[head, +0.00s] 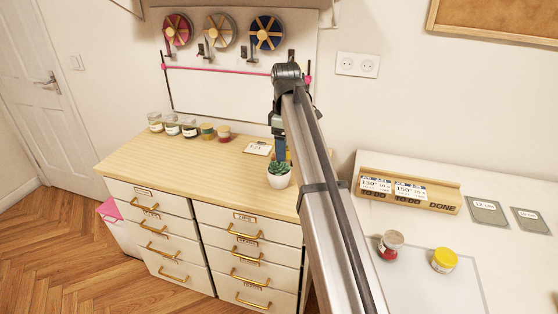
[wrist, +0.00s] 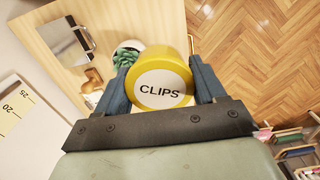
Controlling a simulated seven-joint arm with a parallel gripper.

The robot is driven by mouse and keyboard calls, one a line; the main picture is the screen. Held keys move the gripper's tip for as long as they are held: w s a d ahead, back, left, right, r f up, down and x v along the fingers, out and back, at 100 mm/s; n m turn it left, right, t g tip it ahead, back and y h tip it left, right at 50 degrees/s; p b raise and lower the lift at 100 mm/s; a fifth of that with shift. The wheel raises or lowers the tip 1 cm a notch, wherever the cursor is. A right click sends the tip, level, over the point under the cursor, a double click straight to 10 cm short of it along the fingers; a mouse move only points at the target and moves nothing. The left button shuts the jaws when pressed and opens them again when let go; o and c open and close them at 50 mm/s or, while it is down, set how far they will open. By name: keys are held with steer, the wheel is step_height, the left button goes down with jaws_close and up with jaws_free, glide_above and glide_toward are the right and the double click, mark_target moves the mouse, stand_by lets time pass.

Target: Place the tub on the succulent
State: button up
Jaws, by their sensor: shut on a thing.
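The tub (wrist: 160,82) is yellow with a white face lettered CLIPS. In the wrist view my gripper (wrist: 161,76) is shut on it, one finger on each side. In the head view my gripper (head: 279,148) is above the dresser, just behind the succulent's leaves in the picture; the tub there is mostly hidden, with a little yellow beside the arm. The succulent (head: 279,173) is a green rosette in a white pot, upright near the dresser's front right. In the wrist view the succulent (wrist: 127,57) shows beyond the tub, partly covered by it. I cannot tell whether they touch.
Several small jars (head: 189,130) stand at the dresser's back left. The left half of the wooden dresser top (head: 150,158) is clear in front.

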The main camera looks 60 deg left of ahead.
steer(key=w+a+r+n, duration=0.2)
steer(key=a+r, duration=0.1)
steer(key=a, duration=0.5)
steer(key=shift+w+a+f+n, duration=0.1)
steer(key=shift+f+n, duration=0.4)
steer(key=shift+f, duration=1.2)
steer(key=shift+w+a+f+n, duration=0.1)
steer(key=shift+f+n, duration=0.4)
steer(key=shift+f, duration=1.25)
steer(key=shift+f+n, duration=0.5)
steer(key=shift+f, duration=1.2)
steer(key=shift+f, duration=0.15)
steer(key=o, duration=1)
steer(key=shift+o, duration=0.2)
step_height(320, 180, up, 12)
